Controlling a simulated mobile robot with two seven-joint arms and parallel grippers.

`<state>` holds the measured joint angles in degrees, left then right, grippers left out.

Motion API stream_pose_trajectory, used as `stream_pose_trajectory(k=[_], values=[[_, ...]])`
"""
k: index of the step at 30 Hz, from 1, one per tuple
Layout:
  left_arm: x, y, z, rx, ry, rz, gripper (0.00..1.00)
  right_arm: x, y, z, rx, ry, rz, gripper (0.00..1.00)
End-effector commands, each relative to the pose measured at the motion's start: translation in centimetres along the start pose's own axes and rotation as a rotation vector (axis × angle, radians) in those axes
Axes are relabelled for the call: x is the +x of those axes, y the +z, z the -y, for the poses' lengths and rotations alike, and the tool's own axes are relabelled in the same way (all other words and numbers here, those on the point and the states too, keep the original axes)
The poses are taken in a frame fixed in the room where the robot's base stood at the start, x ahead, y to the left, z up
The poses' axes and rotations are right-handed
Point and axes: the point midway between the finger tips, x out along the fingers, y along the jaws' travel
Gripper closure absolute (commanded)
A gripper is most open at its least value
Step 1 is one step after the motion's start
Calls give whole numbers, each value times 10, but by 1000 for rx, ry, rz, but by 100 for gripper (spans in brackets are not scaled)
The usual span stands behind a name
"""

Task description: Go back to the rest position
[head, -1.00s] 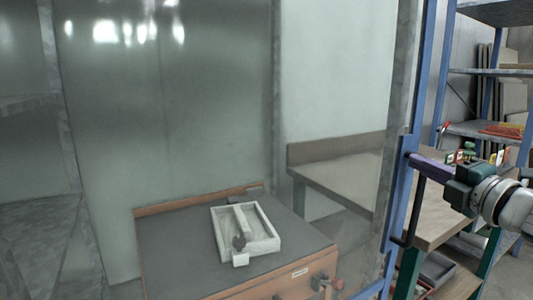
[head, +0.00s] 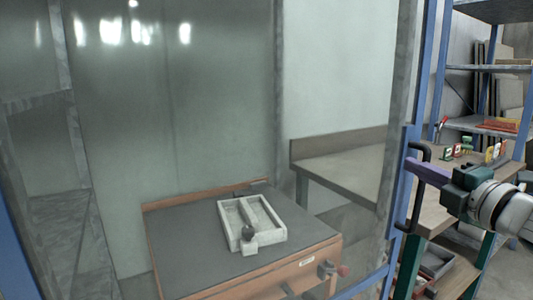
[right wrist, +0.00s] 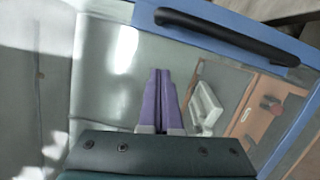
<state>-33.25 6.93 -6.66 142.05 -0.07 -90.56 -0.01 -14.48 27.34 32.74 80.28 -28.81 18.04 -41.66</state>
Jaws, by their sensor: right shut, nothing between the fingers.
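My right gripper (head: 410,163) has purple fingers and a dark green body. It is in front of the blue-framed glass door, by the black handle (head: 421,148). In the right wrist view the fingers (right wrist: 159,72) are pressed together with nothing between them. The handle (right wrist: 225,36) lies beyond them at the top of that view, apart from the fingertips. My left gripper is not in view.
Behind the glass, a white tray (head: 223,232) stands on a dark-topped table (head: 180,250). A workbench (head: 450,200) and a blue metal shelf (head: 475,125) stand at the right. The blue door frame (head: 410,150) is close to my right gripper.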

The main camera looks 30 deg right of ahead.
Motion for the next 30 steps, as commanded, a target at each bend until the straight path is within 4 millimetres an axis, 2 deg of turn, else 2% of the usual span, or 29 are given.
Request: stream_pose_trajectory(k=[3, 9, 14, 18, 20, 23, 26, 30], values=[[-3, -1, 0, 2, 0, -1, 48, -31, 1, -1, -1, -3, 0, 100], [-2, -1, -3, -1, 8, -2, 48, -68, 1, -1, 0, -1, 0, 100], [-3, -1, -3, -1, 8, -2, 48, -80, 0, -2, 10, -3, 3, 100], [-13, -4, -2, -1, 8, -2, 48, -78, -12, -4, 135, -65, 51, 100], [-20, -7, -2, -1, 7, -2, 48, -76, -25, -3, 246, -125, 91, 100], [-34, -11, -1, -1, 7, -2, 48, -80, -58, 4, 481, -272, 173, 100], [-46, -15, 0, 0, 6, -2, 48, -99, -103, 12, 719, -463, 257, 100], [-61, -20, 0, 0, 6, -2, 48, -146, -170, 14, 969, -758, 361, 100]])
